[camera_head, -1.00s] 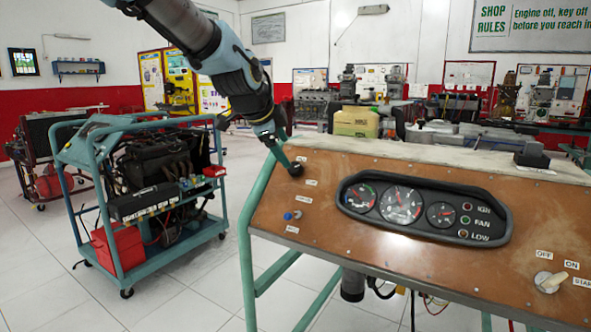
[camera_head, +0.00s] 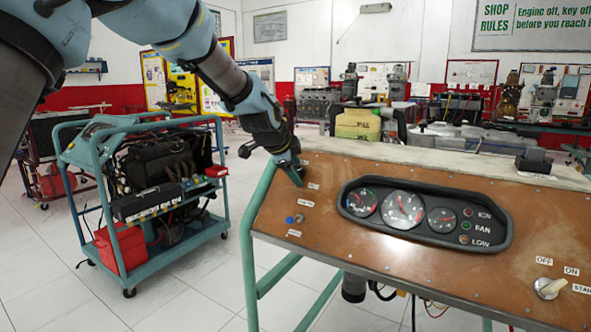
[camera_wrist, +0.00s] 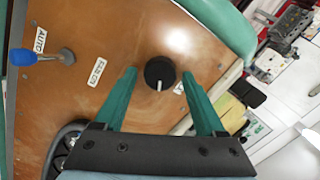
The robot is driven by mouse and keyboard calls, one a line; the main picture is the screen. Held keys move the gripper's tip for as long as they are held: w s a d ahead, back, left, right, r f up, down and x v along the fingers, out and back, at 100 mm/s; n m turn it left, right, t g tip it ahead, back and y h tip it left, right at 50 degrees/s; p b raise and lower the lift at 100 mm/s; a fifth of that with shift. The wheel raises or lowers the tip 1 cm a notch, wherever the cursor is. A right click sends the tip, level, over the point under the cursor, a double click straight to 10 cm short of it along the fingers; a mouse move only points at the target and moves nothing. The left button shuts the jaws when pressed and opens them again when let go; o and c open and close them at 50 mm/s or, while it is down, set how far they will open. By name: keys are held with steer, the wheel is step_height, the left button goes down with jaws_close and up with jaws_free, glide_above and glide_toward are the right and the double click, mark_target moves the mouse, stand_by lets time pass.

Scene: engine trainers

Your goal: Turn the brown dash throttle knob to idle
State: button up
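The round black throttle knob (camera_wrist: 160,72) with a pale pointer line sits on the brown dash panel (camera_wrist: 100,55) in the wrist view. My gripper (camera_wrist: 159,75) is open, with one green finger on each side of the knob and a visible gap to both. I cannot tell whether the fingertips reach down to the knob's depth. In the head view my gripper (camera_head: 296,178) is at the panel's upper left corner, and the knob is hidden behind it. The labels beside the knob are too small to read surely.
A blue-tipped toggle (camera_wrist: 22,57) stands near a label reading AUTO; it also shows in the head view (camera_head: 293,219). The gauge cluster (camera_head: 424,213) is right of my gripper, with a key switch (camera_head: 548,288) farther right. An engine cart (camera_head: 150,190) stands left.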

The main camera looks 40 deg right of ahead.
jaws_close()
stand_by(0.3)
steer(key=shift+n, duration=0.3)
steer(key=n, duration=0.5)
steer(key=shift+w, duration=0.1)
steer(key=n+g, duration=0.1)
steer(key=n, duration=0.5)
steer(key=shift+w+r, duration=0.1)
steer(key=shift+w, duration=0.05)
steer(key=shift+n, duration=0.3)
steer(key=shift+o, duration=1)
jaws_free()
